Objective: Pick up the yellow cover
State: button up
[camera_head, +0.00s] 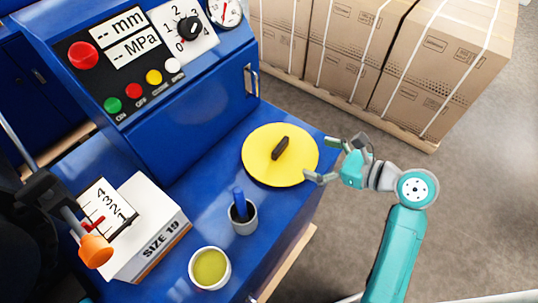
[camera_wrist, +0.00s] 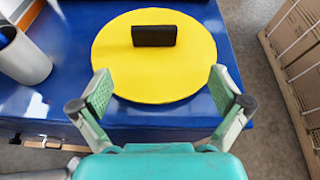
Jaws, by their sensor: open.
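The yellow cover (camera_head: 262,168) is a round flat disc with a dark upright handle (camera_head: 280,148) at its middle. It lies on the blue bench top near the right edge. In the wrist view the yellow cover (camera_wrist: 150,82) is straight ahead, with the handle (camera_wrist: 154,36) toward its far side. My gripper (camera_head: 322,160) is at the cover's right edge in the head view, open and empty. In the wrist view my gripper's fingers (camera_wrist: 161,92) stand wide apart on either side of the cover's near edge, short of the handle. I cannot tell whether they touch the cover.
A grey cup (camera_head: 243,220) with a blue item and a white bowl (camera_head: 210,268) with yellow-green content stand left of the cover. A white "SIZE 19" box (camera_head: 150,225) is farther left. The blue control panel (camera_head: 140,60) rises behind. Strapped cartons (camera_head: 430,65) stand beyond the bench.

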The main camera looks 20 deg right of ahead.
aim_at(283, 148)
jog(key=shift+w+a+r+g, duration=0.15)
jog(key=shift+a+r+g, duration=0.1)
jog(key=shift+r+g, duration=0.1)
jog(key=shift+w+a, duration=0.2)
jog(key=shift+x, duration=5.15)
jog(key=shift+s, duration=0.1)
jog(key=c, duration=1.4)
